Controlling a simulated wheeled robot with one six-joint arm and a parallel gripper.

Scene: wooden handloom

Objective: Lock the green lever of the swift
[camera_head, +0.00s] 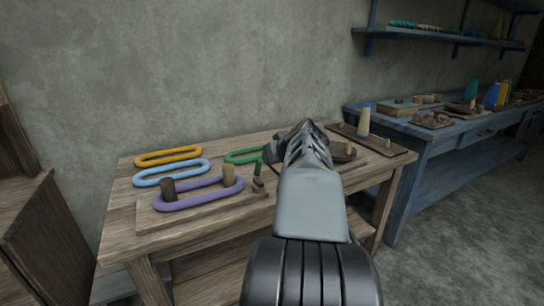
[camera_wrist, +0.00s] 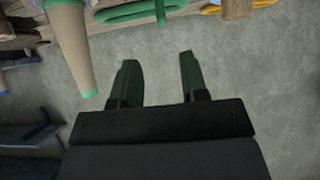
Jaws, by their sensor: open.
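The swift is a wooden board (camera_head: 215,212) with a dark peg (camera_head: 168,190) and a lighter peg (camera_head: 228,174), and a purple skein (camera_head: 200,200) loops around them. In the head view my arm hides the fingertips. At the top of the wrist view lies a green loop (camera_wrist: 125,13); a short green bar (camera_wrist: 160,13) there may be the lever.
Yellow (camera_head: 168,156), light blue (camera_head: 172,173) and green (camera_head: 243,155) skeins lie behind the swift on the table (camera_head: 120,215). A pale cone (camera_head: 363,122) stands on a board to the right; a cone (camera_wrist: 70,45) is close left of my fingers in the wrist view.

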